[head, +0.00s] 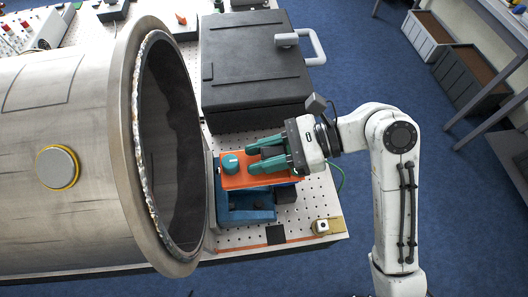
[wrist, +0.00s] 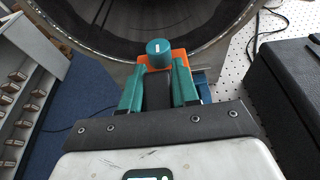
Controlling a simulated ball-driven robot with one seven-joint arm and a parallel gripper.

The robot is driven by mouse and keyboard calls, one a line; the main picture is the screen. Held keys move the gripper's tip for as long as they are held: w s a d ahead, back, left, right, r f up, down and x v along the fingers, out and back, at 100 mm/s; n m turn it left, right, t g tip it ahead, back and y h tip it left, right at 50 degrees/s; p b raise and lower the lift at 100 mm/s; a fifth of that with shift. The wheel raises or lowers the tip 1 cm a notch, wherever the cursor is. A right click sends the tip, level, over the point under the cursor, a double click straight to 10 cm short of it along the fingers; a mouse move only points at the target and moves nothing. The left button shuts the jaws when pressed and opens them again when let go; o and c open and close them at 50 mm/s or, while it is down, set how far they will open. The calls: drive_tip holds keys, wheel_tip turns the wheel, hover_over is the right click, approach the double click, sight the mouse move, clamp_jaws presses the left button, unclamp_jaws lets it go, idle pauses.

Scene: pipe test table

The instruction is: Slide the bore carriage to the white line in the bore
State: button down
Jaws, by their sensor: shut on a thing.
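The bore carriage (head: 235,177) is an orange plate with a teal knob (head: 230,163) on top. It sits on a blue base (head: 246,206) just outside the mouth of the large steel pipe (head: 70,110). My gripper (head: 250,158) reaches in from the right, its teal fingers shut on the carriage. In the wrist view the fingers (wrist: 158,82) stand either side of a dark block, with the orange plate and knob (wrist: 159,53) just ahead. The dark bore (wrist: 150,22) lies beyond the knob. I cannot make out the white line in the bore.
A black case (head: 255,65) with a grey handle stands behind the carriage. The perforated table (head: 235,236) has a small brass-coloured block (head: 327,226) near its front right corner. The pipe's thick flange rim (head: 125,150) surrounds the opening.

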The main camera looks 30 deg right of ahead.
drive_tip(key=shift+w+a, duration=1.25)
drive_tip(key=shift+a, duration=2.25)
drive_tip(key=shift+w+a, duration=1.3)
drive_tip(key=shift+a, duration=2.15)
drive_tip(key=shift+w+a, duration=1.25)
drive_tip(key=shift+a, duration=2.25)
drive_tip(key=shift+f, duration=0.8)
drive_tip(key=shift+f, duration=0.4)
drive_tip(key=c, duration=0.8)
unclamp_jaws()
drive_tip(key=shift+o, duration=0.2)
drive_tip(key=b+v, duration=0.1)
drive_tip(key=v, duration=0.9)
drive_tip(key=shift+s+d+r, duration=0.15)
drive_tip(key=shift+d, duration=0.2)
